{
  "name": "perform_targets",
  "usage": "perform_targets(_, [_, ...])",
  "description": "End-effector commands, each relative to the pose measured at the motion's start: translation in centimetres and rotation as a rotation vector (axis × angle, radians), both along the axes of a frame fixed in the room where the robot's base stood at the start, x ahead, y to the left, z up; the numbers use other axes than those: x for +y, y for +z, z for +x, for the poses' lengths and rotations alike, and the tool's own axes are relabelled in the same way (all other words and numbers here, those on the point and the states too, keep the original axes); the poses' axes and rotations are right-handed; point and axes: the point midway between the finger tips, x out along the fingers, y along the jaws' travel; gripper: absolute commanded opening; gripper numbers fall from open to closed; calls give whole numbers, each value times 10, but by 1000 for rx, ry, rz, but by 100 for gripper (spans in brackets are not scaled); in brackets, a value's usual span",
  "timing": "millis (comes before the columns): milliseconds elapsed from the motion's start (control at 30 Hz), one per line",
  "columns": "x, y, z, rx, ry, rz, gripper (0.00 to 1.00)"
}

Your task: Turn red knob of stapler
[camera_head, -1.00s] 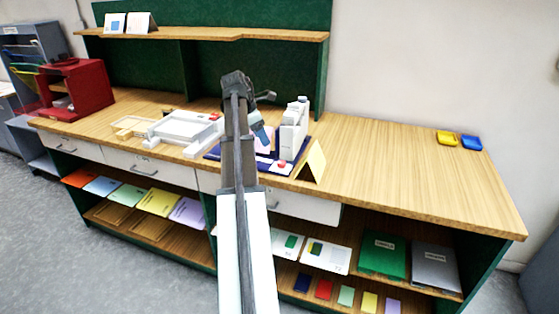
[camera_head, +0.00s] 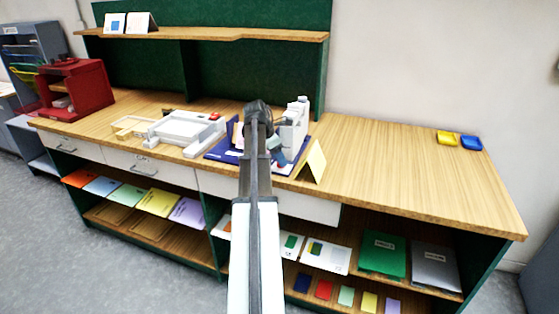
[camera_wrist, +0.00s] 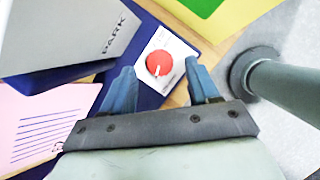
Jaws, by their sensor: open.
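The stapler (camera_head: 293,128) is a tall white machine on a dark blue base (camera_head: 222,152) on the wooden counter. Its grey-white body (camera_wrist: 75,35) shows at the upper left in the wrist view. Its red knob (camera_wrist: 159,63) is round with a white pointer line, set on a white plate (camera_wrist: 178,45). My gripper (camera_wrist: 163,85) is open, its blue fingers on either side of the picture just below the knob. I see no contact. In the head view my gripper (camera_head: 278,156) covers the knob.
A yellow folded card (camera_head: 314,162) stands close on the right of the stapler. A pink sheet with blue lines (camera_wrist: 40,125) lies on the base. A white machine (camera_head: 185,130) stands to the left. The counter's right side is clear up to the yellow tray (camera_head: 447,138) and blue tray (camera_head: 471,143).

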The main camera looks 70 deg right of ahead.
Motion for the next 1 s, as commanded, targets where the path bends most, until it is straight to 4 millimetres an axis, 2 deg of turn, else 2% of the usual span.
perform_targets(200, [-4, -16, -5, 0, 0, 0, 60])
perform_targets(567, [-6, -18, -6, 0, 0, 0, 60])
perform_targets(1000, [-5, -18, -6, 0, 0, 0, 19])
